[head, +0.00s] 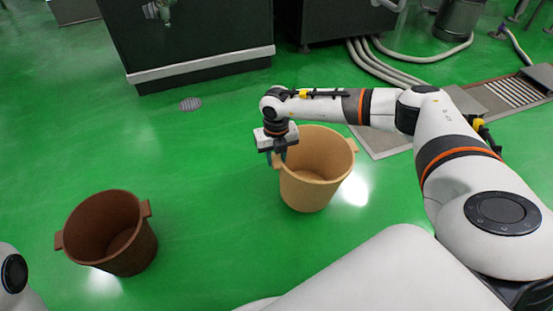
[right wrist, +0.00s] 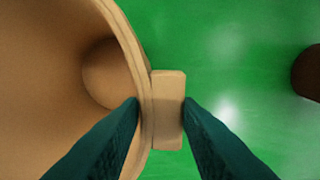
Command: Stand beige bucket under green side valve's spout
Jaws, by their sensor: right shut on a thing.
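The beige bucket (head: 325,185) is upright in the middle of the head view, below the dark machines. My right gripper (head: 279,158) is shut on the bucket's left handle. In the right wrist view the fingers sit on both sides of this handle (right wrist: 168,120), with the bucket's rim and inside (right wrist: 60,90) at left. I cannot tell whether its base touches the floor. A pale greenish valve (head: 164,10) sticks out from a dark machine's front at the top left. Its upper part is cut off by the frame. My left gripper is out of view.
A brown bucket (head: 128,240) stands on the green floor at lower left. The dark machine (head: 195,40) has a pale base edge. A round drain (head: 190,104) lies before it. Hoses (head: 385,68) and a floor grate (head: 515,92) are at right. Floor between the buckets is clear.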

